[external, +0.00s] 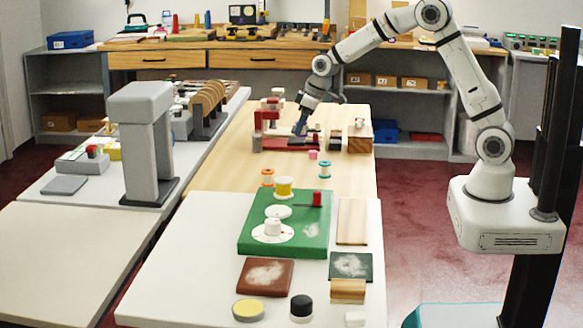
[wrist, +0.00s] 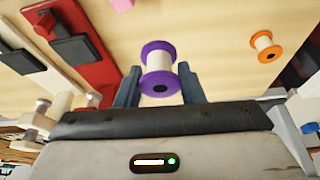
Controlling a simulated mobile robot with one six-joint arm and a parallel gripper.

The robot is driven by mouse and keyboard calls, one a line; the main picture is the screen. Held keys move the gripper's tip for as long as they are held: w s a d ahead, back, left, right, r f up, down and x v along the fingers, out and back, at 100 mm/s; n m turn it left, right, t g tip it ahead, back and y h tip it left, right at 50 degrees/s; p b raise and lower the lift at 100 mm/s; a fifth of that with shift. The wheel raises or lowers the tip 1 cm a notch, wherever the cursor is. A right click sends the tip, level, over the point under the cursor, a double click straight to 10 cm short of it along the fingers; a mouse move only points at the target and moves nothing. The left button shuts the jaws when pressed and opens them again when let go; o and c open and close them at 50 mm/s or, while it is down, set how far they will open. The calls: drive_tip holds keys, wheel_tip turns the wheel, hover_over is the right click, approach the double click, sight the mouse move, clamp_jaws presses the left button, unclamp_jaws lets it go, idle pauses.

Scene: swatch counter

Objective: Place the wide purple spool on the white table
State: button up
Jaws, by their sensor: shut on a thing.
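The wide purple spool (wrist: 158,66) has purple flanges and a pale middle. In the wrist view it sits between the two blue-grey fingers of my gripper (wrist: 158,78), which is shut on it. In the external view my gripper (external: 301,127) is low over the far part of the wooden table, near the red fixture. The spool cannot be made out there, and I cannot tell how far it is off the wood. A white table (external: 185,265) adjoins the wooden table (external: 225,155) at the front; another white surface (external: 75,250) lies to its left.
The front white table bears a green board (external: 312,240), a brown pad (external: 265,277), a dark green pad (external: 351,266) and small pots. Its left strip is bare. An orange spool (external: 267,177) and a teal spool (external: 325,169) stand on the wood. A red fixture (external: 290,143) is close to my gripper.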

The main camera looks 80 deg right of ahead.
drive_tip(key=shift+n, duration=0.5)
drive_tip(key=s+a+f, duration=0.1)
drive_tip(key=s+a, duration=0.2)
drive_tip(key=a, duration=0.3)
drive_tip(key=s+a+f+p, duration=0.1)
drive_tip(key=s+a+f, duration=0.1)
drive_tip(key=a, duration=0.4)
drive_tip(key=s+a+f, duration=0.1)
drive_tip(key=s+a, duration=0.3)
drive_tip(key=a, duration=0.2)
drive_tip(key=shift+s+f+p, duration=0.2)
drive_tip(key=shift+f+p, duration=0.1)
drive_tip(key=shift+f, duration=0.05)
drive_tip(key=w+d+r+m, duration=0.1)
drive_tip(key=w+d+r, duration=0.15)
drive_tip(key=d, duration=0.45)
drive_tip(key=w+d+r+m+h+b, duration=0.1)
drive_tip(key=w+d+m, duration=0.1)
drive_tip(key=w+d, duration=0.35)
drive_tip(key=w+d+r+m, duration=0.1)
drive_tip(key=w+d+r, duration=0.1)
drive_tip(key=d, duration=0.7)
hover_over(295, 157)
drive_tip(key=s, duration=0.1)
drive_tip(key=shift+m, duration=0.3)
drive_tip(key=f, duration=0.5)
drive_tip(key=shift+s+a+f, duration=0.2)
drive_tip(key=shift+a, duration=0.2)
drive_tip(key=shift+f, duration=2.2)
